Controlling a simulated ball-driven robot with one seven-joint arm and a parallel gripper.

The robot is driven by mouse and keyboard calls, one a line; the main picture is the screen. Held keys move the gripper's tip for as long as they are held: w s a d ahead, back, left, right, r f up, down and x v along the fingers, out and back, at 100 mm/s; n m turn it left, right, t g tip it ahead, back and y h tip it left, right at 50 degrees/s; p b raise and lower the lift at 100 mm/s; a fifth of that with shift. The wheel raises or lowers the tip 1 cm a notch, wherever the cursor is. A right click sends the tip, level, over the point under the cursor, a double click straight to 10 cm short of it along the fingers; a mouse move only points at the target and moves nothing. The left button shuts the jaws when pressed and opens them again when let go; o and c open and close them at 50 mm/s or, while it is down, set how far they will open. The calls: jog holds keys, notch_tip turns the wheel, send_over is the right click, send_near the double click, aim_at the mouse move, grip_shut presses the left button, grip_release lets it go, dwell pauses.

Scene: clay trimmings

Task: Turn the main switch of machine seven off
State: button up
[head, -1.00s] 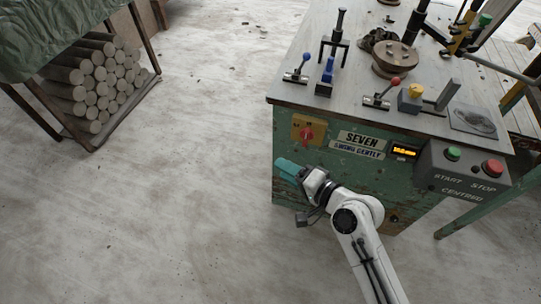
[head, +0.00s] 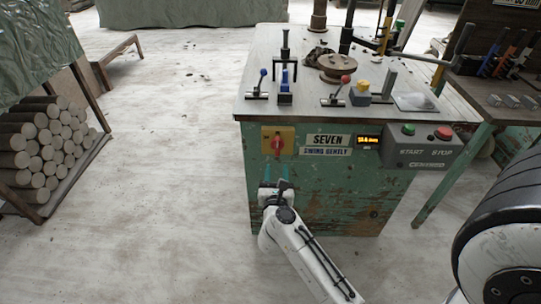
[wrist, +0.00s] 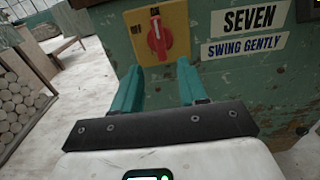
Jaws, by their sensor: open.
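The main switch is a red rotary knob (head: 277,143) on a yellow plate (head: 289,135) at the upper left of the green machine's front, beside the label SEVEN (head: 327,139). The knob stands upright in the head view. In the wrist view the red knob (wrist: 157,38) sits above and between my fingertips, with its pointer near the top. My gripper (wrist: 160,72) is open, its two teal fingers apart and empty just below the plate. In the head view my gripper (head: 273,176) is below the knob, pointing up at it. I cannot tell the gap to the panel.
A grey box with a green START button (head: 408,129) and red STOP button (head: 444,132) is on the machine's right. Levers and a turntable (head: 344,66) stand on top. Stacked clay logs (head: 40,146) are at left. The floor (head: 150,200) between is clear.

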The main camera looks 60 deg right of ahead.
aim_at(277, 150)
jog(key=x, duration=0.9)
jog(key=shift+w+d, duration=0.1)
jog(key=shift+d, duration=0.2)
jog(key=shift+c, duration=0.3)
grip_shut()
